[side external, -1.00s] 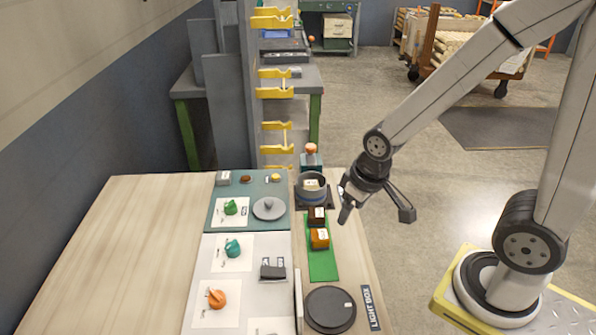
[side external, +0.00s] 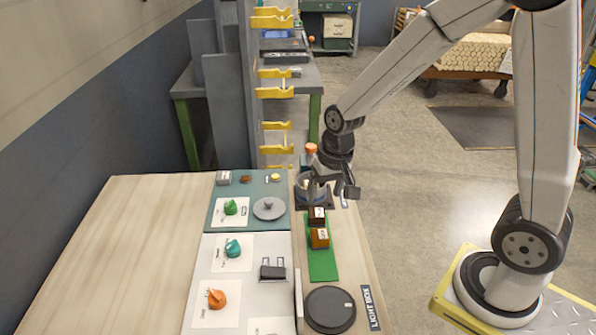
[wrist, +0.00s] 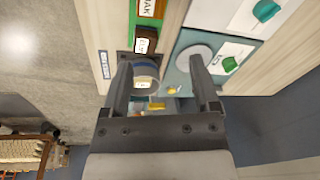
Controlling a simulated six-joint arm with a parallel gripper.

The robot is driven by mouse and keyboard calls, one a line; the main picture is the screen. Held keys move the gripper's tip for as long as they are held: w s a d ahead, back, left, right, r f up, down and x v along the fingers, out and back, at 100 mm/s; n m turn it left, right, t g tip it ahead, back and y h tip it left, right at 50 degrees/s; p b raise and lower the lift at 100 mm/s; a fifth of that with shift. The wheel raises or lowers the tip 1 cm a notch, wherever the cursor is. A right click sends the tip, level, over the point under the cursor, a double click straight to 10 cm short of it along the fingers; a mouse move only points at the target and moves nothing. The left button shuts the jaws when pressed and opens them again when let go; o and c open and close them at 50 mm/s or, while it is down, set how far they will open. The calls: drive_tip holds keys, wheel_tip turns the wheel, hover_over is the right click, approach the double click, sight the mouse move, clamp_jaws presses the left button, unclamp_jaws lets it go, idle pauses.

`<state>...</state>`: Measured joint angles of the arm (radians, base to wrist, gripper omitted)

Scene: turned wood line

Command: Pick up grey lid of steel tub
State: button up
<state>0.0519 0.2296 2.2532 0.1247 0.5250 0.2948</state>
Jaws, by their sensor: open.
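The grey lid (side external: 269,208), a flat disc with a small knob, lies on the teal mat (side external: 220,217) in the side view. In the wrist view the lid (wrist: 188,54) is partly covered by a finger. The steel tub (side external: 301,190) stands on a dark base right of the lid, partly hidden by my gripper (side external: 333,190). In the wrist view the tub (wrist: 146,70), with a blue band, shows between the fingers. The tub's top appears uncovered.
A green strip (side external: 323,268) with brown and orange blocks (side external: 319,238) lies in front of the tub. An orange-topped bottle (side external: 311,150) stands behind it. A grey rack with yellow holders (side external: 275,92) rises at the back. The left of the table (side external: 110,255) is clear.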

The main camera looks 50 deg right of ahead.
sight(269, 200)
drive_tip(key=w+d+f+m+y, duration=0.1)
drive_tip(key=w+m, duration=0.3)
drive_tip(key=w, duration=0.1)
drive_tip(key=w+d+f+m+g+y, duration=0.1)
drive_tip(key=w+f+m, duration=0.1)
drive_tip(key=w+m, duration=0.2)
drive_tip(key=w+d+f+m+y, duration=0.1)
drive_tip(key=w+m, duration=0.3)
drive_tip(key=w, duration=0.4)
drive_tip(key=shift+f+m+g+y, duration=0.3)
drive_tip(key=shift+f+m+y, duration=0.1)
drive_tip(key=shift+f+y, duration=0.1)
drive_tip(key=shift+x, duration=3.9)
drive_tip(key=shift+a+r, duration=0.1)
drive_tip(key=shift+a, duration=0.1)
clamp_jaws()
